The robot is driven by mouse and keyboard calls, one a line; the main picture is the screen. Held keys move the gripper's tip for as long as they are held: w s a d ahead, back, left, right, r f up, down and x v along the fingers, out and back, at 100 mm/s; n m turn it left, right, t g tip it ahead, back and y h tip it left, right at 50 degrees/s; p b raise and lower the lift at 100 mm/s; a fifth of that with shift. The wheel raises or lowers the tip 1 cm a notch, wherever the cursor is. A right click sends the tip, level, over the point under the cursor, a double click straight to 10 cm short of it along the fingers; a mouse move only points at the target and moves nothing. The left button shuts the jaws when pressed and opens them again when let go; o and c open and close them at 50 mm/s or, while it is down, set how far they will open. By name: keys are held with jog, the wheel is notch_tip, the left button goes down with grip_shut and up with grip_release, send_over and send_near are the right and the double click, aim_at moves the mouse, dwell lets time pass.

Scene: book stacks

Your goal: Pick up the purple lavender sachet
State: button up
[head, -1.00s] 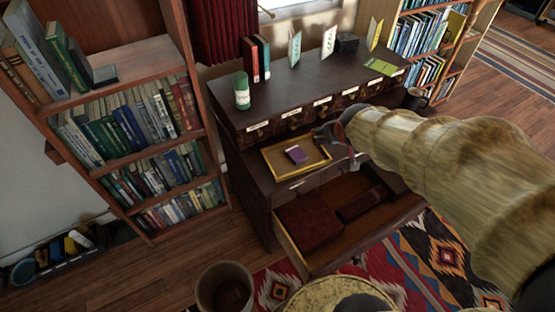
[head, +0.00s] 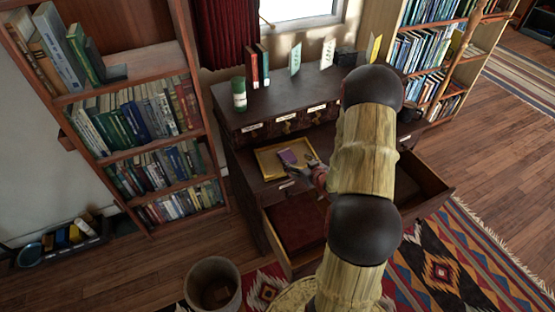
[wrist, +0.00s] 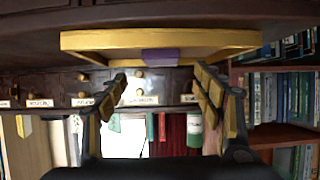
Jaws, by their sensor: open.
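The purple lavender sachet (head: 288,157) lies in a shallow yellow-rimmed tray (head: 268,172) on the desk ledge, below the row of small labelled drawers. In the wrist view, which looks upside down, the sachet (wrist: 160,55) shows at the rim of the tray (wrist: 90,41), between the lines of my two fingers. My gripper (head: 309,166) is open and empty at the tray's right side, close to the sachet but apart from it. In the wrist view my gripper (wrist: 160,86) has its fingers spread wide. My arm hides the right part of the desk.
An open drawer (head: 280,240) juts out below the ledge, under my arm. A green-and-white canister (head: 239,95) and upright books (head: 255,66) stand on the desk top. A bookcase (head: 150,150) is at the left, and a bin (head: 213,285) stands on the floor in front.

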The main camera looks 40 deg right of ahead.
aim_at(288, 157)
jog(key=b+x, duration=0.3)
jog(key=x, duration=0.4)
jog(key=shift+w+a+f, duration=0.1)
jog(key=shift+w+f, duration=0.1)
jog(key=shift+w, duration=0.1)
jog(key=c, duration=0.3)
jog(key=shift+s, duration=0.1)
jog(key=c, duration=0.7)
jog(key=shift+c, duration=0.9)
